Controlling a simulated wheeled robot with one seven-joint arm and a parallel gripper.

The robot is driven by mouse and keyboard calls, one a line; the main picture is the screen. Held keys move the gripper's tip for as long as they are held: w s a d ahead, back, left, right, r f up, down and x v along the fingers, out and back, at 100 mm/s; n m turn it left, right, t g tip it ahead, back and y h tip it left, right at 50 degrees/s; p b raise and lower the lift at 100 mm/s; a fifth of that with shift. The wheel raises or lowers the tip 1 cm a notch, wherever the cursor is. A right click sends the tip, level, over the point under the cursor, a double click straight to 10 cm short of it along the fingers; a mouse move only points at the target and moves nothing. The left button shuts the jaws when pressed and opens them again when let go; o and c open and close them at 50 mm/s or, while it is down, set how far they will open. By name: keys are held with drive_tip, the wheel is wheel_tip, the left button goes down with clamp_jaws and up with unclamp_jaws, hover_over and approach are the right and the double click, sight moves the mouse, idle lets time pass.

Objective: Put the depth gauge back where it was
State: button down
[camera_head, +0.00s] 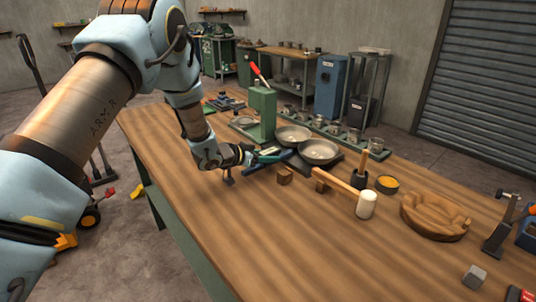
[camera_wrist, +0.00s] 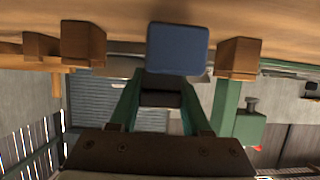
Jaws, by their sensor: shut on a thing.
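My gripper (camera_head: 266,157) is low over the middle of the workbench, its green fingers shut on what looks like the depth gauge. The gauge appears as a blue bar (camera_head: 268,166) beside the fingers. In the wrist view my gripper (camera_wrist: 160,88) has a dark piece between its fingers, and a blue rounded end of the gauge (camera_wrist: 178,48) shows beyond them. A wooden block (camera_head: 284,177) stands just in front of the bar, with another block (camera_head: 321,186) to its right. Whether the bar touches the bench or a block cannot be told.
Two metal bowls (camera_head: 319,151) sit close behind my gripper, beside a green machine (camera_head: 262,110) with a red lever. A white-headed mallet (camera_head: 366,204), a yellow tin (camera_head: 387,183) and a carved wooden piece (camera_head: 436,215) lie to the right. The front bench top is clear.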

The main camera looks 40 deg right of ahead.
drive_tip(key=shift+f, duration=0.2)
drive_tip(key=shift+c, duration=1.8)
unclamp_jaws()
drive_tip(key=shift+r, duration=0.1)
